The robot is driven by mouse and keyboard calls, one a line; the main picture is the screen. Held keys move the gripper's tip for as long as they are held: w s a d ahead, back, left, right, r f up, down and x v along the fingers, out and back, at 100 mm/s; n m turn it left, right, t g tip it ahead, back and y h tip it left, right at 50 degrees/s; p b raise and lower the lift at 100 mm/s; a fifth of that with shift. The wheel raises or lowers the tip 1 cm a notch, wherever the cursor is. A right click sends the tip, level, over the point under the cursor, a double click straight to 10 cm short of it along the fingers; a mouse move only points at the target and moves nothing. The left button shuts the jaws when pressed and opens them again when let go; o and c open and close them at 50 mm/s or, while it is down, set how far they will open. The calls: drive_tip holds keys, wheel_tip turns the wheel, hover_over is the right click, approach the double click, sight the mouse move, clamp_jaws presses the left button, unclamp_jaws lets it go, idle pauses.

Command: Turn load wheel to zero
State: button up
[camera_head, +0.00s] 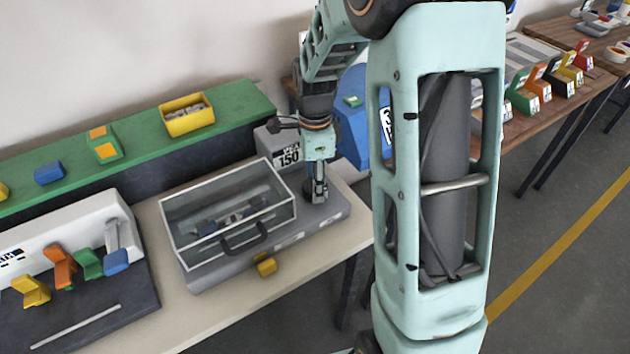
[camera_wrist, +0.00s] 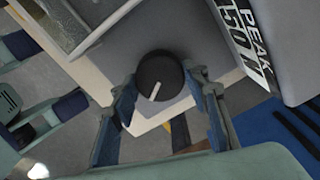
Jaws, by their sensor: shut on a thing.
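The load wheel is a round black knob (camera_wrist: 160,72) with a white pointer line, on top of a grey machine body. In the wrist view the pointer runs from near the centre towards the lower left edge. In the head view the wheel (camera_head: 308,188) is a dark disc at the machine's right end, partly hidden by my gripper. My gripper (camera_head: 319,196) points down over it. In the wrist view its two blue-grey fingers (camera_wrist: 162,82) stand on the left and right sides of the wheel, shut on it. No scale or zero mark is legible around the wheel.
A clear-lidded box with a dark handle (camera_head: 244,240) covers the machine's left part. A grey block marked "PEAK 150" (camera_head: 289,158) stands close behind the wheel. A blue bin (camera_head: 352,125) is behind right.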

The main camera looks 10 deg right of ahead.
drive_tip(key=n, duration=1.1)
drive_tip(key=shift+n, duration=0.3)
drive_tip(key=n, duration=0.4)
drive_tip(key=n+p, duration=0.1)
drive_tip(key=n, duration=0.6)
drive_tip(key=shift+n+p, duration=0.3)
drive_tip(key=shift+n, duration=0.1)
drive_tip(key=n+p, duration=0.1)
drive_tip(key=n, duration=0.5)
drive_tip(key=shift+p, duration=0.4)
drive_tip(key=shift+n, duration=0.3)
